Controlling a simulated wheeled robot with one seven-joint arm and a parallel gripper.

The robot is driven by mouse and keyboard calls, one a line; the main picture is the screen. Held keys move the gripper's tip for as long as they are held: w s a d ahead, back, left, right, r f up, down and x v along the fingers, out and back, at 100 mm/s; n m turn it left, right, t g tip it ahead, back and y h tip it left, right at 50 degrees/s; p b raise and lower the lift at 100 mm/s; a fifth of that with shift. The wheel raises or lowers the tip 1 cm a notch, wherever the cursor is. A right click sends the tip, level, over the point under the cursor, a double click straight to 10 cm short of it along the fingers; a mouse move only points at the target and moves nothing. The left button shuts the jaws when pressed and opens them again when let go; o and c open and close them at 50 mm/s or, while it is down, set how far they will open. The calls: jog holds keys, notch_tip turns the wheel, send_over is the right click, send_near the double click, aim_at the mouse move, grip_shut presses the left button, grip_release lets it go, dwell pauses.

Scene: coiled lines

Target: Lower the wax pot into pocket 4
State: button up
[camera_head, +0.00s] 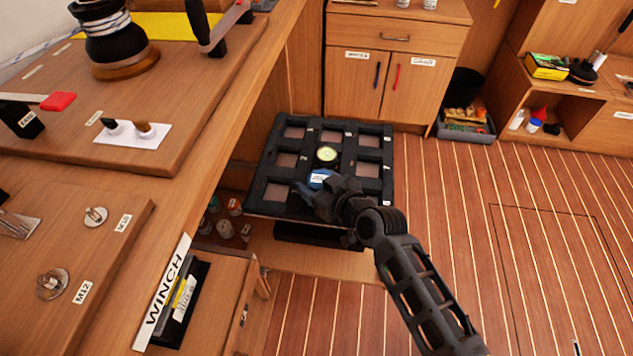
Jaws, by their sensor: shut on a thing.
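A black tray (313,121) with rows of square pockets stands low beside the wooden bench. The wax pot (327,154) shows as a small round thing with a pale yellow-green top and dark rim, over the tray's middle. A blue part with a white label (318,179) lies just below it in the picture, at my gripper's jaws. My gripper (322,188) comes in from the lower right and is shut on the pot. The grip itself is partly hidden. I cannot tell the pot's height over the tray. The outer pockets in view look empty; the central ones are partly covered.
The bench (190,190) with a winch (120,45) borders the tray on the left. A cabinet (385,80) stands behind it. Small jars (225,229) sit on a shelf below the tray's left side. The plank floor (460,210) to the right is open.

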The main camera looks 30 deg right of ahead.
jog(key=shift+f, duration=0.15)
jog(key=o, duration=1.2)
jog(key=shift+c, duration=0.2)
jog(key=v, duration=0.7)
jog(key=shift+s, duration=0.35)
